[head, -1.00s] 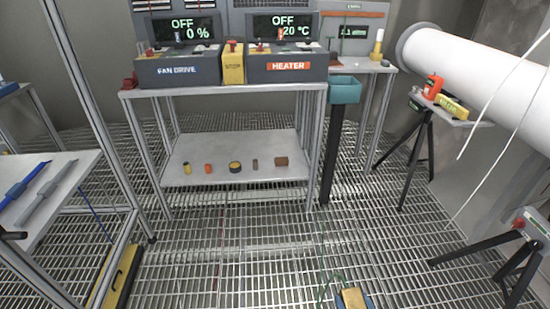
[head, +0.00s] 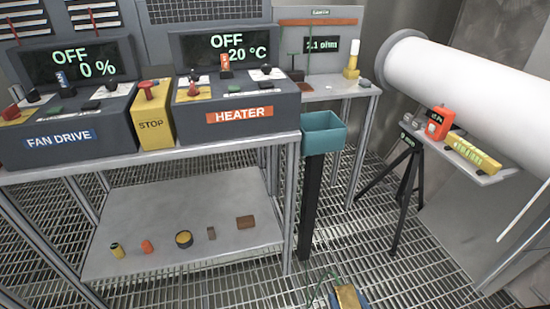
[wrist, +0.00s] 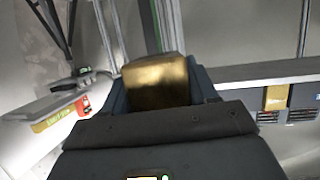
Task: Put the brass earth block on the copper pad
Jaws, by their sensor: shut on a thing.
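The brass earth block (head: 346,297) shows at the bottom edge of the head view, gold and box-shaped, with a green cable beside it. My gripper (head: 348,301) is shut on it; the blue fingers are partly cut off by the frame. In the wrist view the block (wrist: 157,82) sits between the two dark fingers of my gripper (wrist: 160,92). A flat reddish-brown patch, which looks like the copper pad (head: 318,86), lies on the small grey bench at the back, below a meter reading about 2.1 ohms. The block is well apart from it, nearer to me.
A teal bin (head: 323,134) on a dark post stands in front of the small bench (head: 345,91). The control table (head: 225,146) is at left, with small parts on its lower shelf (head: 190,240). A tripod table (head: 478,170) and white duct (head: 470,90) are at right.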

